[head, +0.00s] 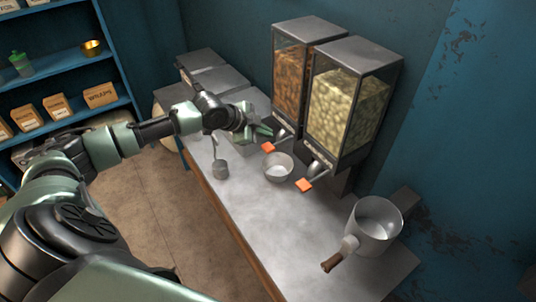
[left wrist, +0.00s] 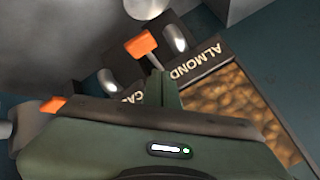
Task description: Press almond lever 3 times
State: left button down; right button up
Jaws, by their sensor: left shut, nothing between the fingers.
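The almond dispenser (head: 290,82) holds brown nuts and stands on the counter against the wall. Its orange lever (head: 267,147) sticks out at the front, and it shows beside the ALMOND label in the left wrist view (left wrist: 140,44). My left gripper (head: 264,131) is shut and empty, close by the almond lever. In the left wrist view its fingertips (left wrist: 158,76) lie right beside the lever's stem; I cannot tell whether they touch. A metal bowl (head: 279,174) stands on the counter below the spouts. My right gripper is not in view.
A second dispenser (head: 345,112) with pale nuts stands to the right, with its own orange lever (head: 304,185). A saucepan (head: 373,229) stands at the counter's right end. A small metal cup (head: 221,169) with a long handle stands left of the bowl. Mid-counter front is clear.

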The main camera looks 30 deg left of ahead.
aim_at(268, 146)
pick_arm(q)
notch_tip(268, 146, down, 2)
jog(key=shift+f, duration=0.2)
dwell(1.5)
jog(key=shift+f, duration=0.15)
dwell(0.4)
jog(key=shift+f, duration=0.3)
jog(key=shift+s+f+b, duration=0.1)
jog(key=shift+f+b, duration=0.65)
jog(key=shift+f, duration=0.6)
dwell(1.2)
jog(key=shift+r, duration=0.1)
notch_tip(268, 146, up, 3)
jog(key=p, duration=0.3)
jog(key=shift+r, duration=0.15)
